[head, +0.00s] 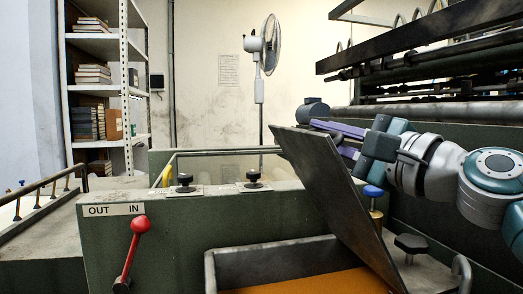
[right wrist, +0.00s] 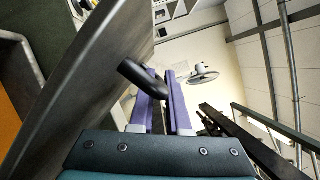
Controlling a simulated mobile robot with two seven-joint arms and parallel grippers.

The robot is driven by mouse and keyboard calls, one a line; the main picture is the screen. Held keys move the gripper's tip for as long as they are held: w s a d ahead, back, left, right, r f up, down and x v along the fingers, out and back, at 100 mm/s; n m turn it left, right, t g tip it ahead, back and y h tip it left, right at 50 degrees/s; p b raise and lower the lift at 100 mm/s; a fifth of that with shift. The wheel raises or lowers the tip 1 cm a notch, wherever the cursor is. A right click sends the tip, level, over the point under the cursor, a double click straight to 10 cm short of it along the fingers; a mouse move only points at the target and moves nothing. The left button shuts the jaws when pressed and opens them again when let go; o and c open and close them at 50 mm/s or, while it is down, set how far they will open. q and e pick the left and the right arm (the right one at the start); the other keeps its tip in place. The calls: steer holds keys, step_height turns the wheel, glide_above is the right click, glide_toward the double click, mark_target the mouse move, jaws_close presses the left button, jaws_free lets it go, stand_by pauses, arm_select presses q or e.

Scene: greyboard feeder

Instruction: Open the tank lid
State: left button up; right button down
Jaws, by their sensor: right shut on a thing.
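The tank lid (head: 330,190) is a dark flat plate standing steeply tilted, its lower edge at the right side of the tank. The open tank (head: 225,262) below has a grey rim and orange contents. My right gripper (head: 328,128) reaches behind the lid's upper edge, its purple fingers shut at the lid's dark handle (head: 313,110). In the right wrist view the lid (right wrist: 88,75) fills the left side, and the handle (right wrist: 142,78) crosses at the purple fingers (right wrist: 166,85). The exact contact is partly hidden. My left gripper is not in view.
A red-knobbed lever (head: 133,245) stands at the OUT/IN label on the green housing. Black knobs (head: 253,178) sit on its top. A blue-topped knob (head: 373,191) and a black knob (head: 411,244) lie right of the lid. Machine bars (head: 420,55) overhang the arm.

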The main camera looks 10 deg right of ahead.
steer(key=d+r+m+t+h+b, duration=0.1)
steer(key=d+m+t+h+b, duration=0.1)
steer(key=d+m, duration=0.7)
steer(key=shift+w+d+r+t+h+b, duration=0.4)
steer(key=shift+d+b, duration=0.85)
steer(key=shift+d, duration=1.9)
steer(key=shift+s+f, duration=0.15)
steer(key=c, duration=1.2)
jaws_free()
steer(key=shift+o, duration=0.2)
steer(key=v, duration=1)
steer(key=shift+b, duration=0.45)
